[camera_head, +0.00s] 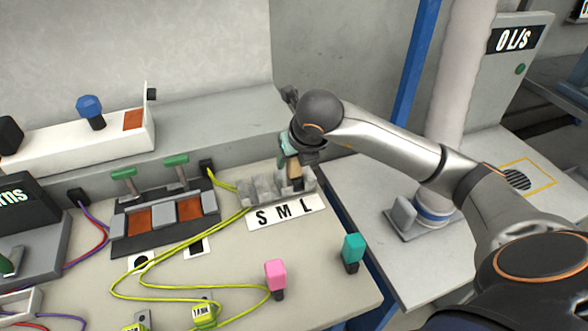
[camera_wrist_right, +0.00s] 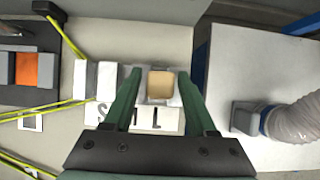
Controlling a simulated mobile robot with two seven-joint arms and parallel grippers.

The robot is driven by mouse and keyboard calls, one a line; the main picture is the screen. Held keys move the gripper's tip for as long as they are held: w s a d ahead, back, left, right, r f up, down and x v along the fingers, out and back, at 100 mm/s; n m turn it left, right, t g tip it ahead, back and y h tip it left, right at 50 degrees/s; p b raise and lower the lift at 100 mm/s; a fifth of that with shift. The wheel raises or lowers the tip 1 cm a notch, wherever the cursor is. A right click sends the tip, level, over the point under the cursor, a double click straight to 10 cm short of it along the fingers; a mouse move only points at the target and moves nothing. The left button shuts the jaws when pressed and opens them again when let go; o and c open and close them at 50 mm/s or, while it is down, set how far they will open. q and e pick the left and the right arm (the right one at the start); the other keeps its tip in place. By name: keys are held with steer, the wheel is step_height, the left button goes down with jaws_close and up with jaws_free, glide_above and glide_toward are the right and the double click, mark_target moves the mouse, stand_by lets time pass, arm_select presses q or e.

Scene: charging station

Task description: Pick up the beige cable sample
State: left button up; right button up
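The beige cable sample (camera_wrist_right: 161,85) stands upright at the grey holder's L end in the right wrist view. In the head view a small part of it (camera_head: 295,171) shows below my right gripper. The grey holder (camera_head: 258,190) sits behind the white S M L label (camera_head: 283,212). My right gripper (camera_wrist_right: 160,88) is open, one green finger on each side of the sample, with gaps visible between them. In the head view my right gripper (camera_head: 290,156) points down over the holder and partly hides the sample. My left gripper is not in view.
A pink-topped plug (camera_head: 276,275) and a teal-topped plug (camera_head: 352,250) stand at the front of the table. Yellow cables (camera_head: 150,293) loop over the left and middle. A black fixture with green handles (camera_head: 165,222) stands left of the holder. A grey-white hose (camera_wrist_right: 295,120) is at the right.

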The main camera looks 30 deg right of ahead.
jaws_close()
steer(key=shift+r, duration=0.2)
stand_by(0.5)
